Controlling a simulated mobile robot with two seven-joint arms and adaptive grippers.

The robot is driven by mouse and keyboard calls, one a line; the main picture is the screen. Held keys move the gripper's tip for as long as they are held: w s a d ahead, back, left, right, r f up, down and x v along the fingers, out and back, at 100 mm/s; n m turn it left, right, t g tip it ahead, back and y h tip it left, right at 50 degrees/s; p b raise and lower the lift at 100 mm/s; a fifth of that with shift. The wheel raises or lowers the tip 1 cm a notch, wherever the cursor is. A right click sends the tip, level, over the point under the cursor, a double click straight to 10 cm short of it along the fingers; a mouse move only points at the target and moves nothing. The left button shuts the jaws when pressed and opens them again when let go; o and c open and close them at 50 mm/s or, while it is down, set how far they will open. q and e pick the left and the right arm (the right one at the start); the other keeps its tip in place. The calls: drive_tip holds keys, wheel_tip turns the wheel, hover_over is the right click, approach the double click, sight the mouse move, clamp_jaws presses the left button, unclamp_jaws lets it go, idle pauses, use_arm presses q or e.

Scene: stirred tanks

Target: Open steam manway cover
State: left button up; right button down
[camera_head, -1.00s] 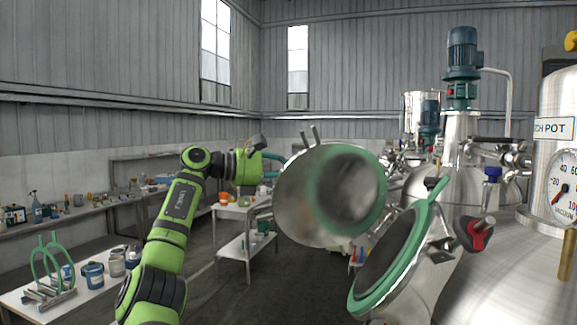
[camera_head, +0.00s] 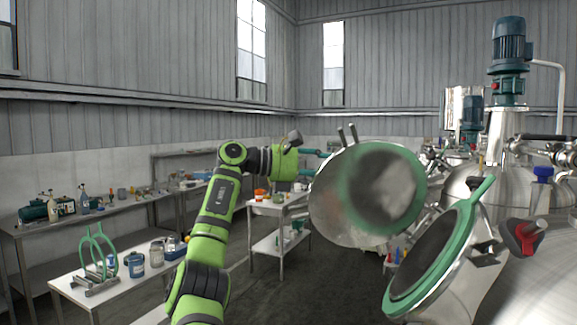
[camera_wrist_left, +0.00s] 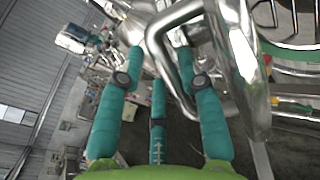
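The manway cover (camera_head: 327,205) is a round, shiny steel dish with a green ring on its inner face. It stands swung out, clear of the tilted round manway (camera_head: 397,300), which has a green rim and a dark face. My left gripper (camera_head: 313,163) is at the cover's left side in the head view. In the left wrist view, its teal fingers (camera_wrist_left: 160,58) are spread. A bent steel handle bar (camera_wrist_left: 158,42) passes between them, with a gap to the left finger; contact with the right finger cannot be told. My right gripper is not in view.
Steel tanks with a blue motor (camera_head: 509,40) stand at the right. A red and black clamp knob (camera_head: 522,236) sits beside the manway. A white table (camera_head: 70,285) with jars and green rings is at lower left. A small cart (camera_head: 268,245) stands behind my arm. Grey floor shows between.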

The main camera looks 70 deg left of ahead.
use_arm(q)
drive_tip(key=s+a+r, duration=0.1)
drive_tip(key=s, duration=1)
drive_tip(key=shift+a, duration=0.4)
drive_tip(key=shift+s+a, duration=0.15)
